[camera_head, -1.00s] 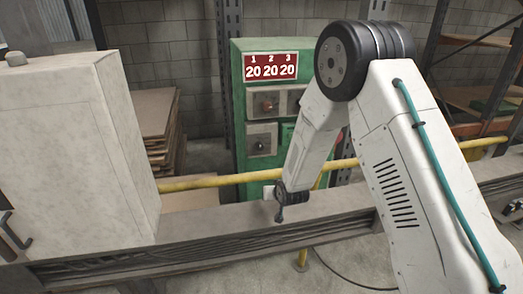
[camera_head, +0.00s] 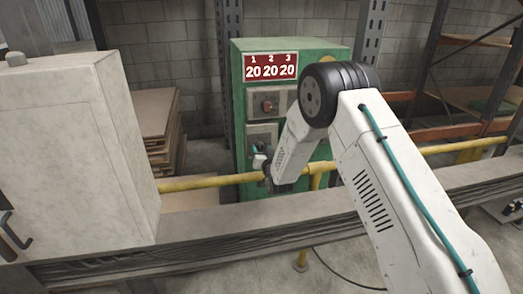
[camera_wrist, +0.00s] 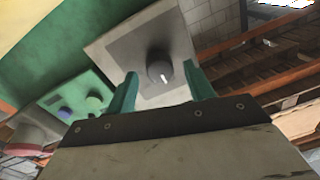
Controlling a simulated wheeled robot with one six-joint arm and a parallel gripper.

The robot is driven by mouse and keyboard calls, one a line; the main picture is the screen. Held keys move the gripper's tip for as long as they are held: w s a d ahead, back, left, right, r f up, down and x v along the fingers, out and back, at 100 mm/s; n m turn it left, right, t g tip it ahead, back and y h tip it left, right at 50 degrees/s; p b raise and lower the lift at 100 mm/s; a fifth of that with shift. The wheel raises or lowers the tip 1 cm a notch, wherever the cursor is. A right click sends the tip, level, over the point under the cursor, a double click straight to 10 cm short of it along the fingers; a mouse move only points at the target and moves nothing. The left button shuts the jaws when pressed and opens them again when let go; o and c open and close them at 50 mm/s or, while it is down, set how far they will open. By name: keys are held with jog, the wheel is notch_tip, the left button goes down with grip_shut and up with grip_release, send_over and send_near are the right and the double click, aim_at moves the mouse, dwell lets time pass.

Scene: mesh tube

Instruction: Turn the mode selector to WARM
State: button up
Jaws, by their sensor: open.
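A green control cabinet (camera_head: 240,85) stands behind the yellow rail in the head view. In the wrist view, a round dark knob (camera_wrist: 159,70) with a white pointer mark sits on a square grey plate (camera_wrist: 115,45). The mark points down and slightly right in that picture. No label is readable, so I cannot tell which position it is on. My gripper (camera_wrist: 160,76) is open, its teal fingers on either side of the knob and apart from it. In the head view my gripper (camera_head: 261,158) is at the cabinet's lower left plate (camera_head: 262,130), partly covering it.
A red display (camera_head: 270,67) reads 20 20 20. Another knob (camera_head: 267,106) is on the plate above. The yellow rail (camera_head: 205,182) and a grey beam (camera_head: 200,225) run below my arm. A pale box (camera_head: 75,150) stands at left.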

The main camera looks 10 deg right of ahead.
jog(key=shift+w, duration=0.45)
jog(key=c, duration=1)
jog(key=shift+a, duration=0.1)
jog(key=m, duration=0.4)
jog(key=shift+f+m, duration=0.1)
jog(key=shift+m, duration=2.3)
